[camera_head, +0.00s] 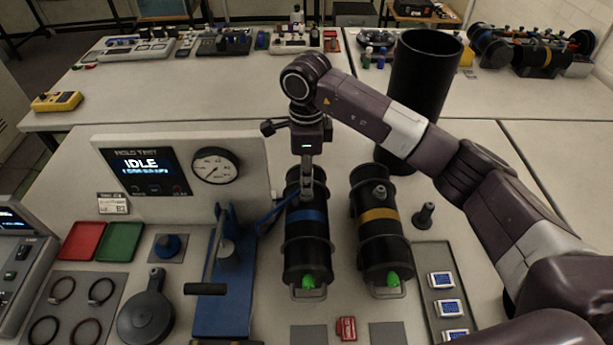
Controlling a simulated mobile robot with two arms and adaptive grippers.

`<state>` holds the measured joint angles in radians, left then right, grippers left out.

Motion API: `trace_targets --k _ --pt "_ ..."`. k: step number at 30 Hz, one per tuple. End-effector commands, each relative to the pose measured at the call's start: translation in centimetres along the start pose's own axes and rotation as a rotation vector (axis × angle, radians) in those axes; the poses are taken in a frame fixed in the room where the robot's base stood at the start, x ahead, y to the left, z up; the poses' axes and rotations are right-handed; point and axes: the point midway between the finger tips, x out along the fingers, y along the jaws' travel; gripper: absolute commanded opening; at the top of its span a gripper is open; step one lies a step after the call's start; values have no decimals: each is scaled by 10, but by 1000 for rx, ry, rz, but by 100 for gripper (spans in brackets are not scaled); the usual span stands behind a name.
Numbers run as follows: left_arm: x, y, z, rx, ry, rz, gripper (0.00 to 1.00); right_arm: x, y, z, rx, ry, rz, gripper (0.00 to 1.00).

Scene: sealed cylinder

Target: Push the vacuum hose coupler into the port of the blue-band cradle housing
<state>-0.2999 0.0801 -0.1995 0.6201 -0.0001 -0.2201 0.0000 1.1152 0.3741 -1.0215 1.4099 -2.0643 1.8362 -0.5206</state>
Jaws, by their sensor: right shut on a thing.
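The blue-band cradle housing (307,250) is a black cylinder with a blue band, lying lengthwise in its cradle with a green piece at its near end. My right gripper (307,170) points down over the far part of this housing. It is shut on the vacuum hose coupler (306,188), a small grey piece at the end of a blue hose (275,218) that runs down to the left. The coupler is at the housing's top, in line with where its port would be. The port is hidden, and I cannot tell whether the coupler is seated. My left gripper is not in view.
The yellow-band housing (380,238) lies to the right, its port (380,190) bare. A blue press stand (226,275) is to the left. The test panel (180,180) reads IDLE behind it. A tall black bin (424,80) stands behind, near my arm.

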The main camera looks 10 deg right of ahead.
Motion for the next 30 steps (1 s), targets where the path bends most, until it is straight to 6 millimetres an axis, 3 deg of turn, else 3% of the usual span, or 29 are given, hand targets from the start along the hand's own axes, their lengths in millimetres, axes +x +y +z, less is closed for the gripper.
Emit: trace_targets --k 17,18,22,30 --pt "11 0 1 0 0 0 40 12 0 0 0 0 -1 0" --pt "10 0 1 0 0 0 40 11 0 0 0 -1 -1 24" --pt "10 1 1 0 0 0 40 11 0 0 0 0 0 38" --pt "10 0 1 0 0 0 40 11 0 0 0 0 0 41"
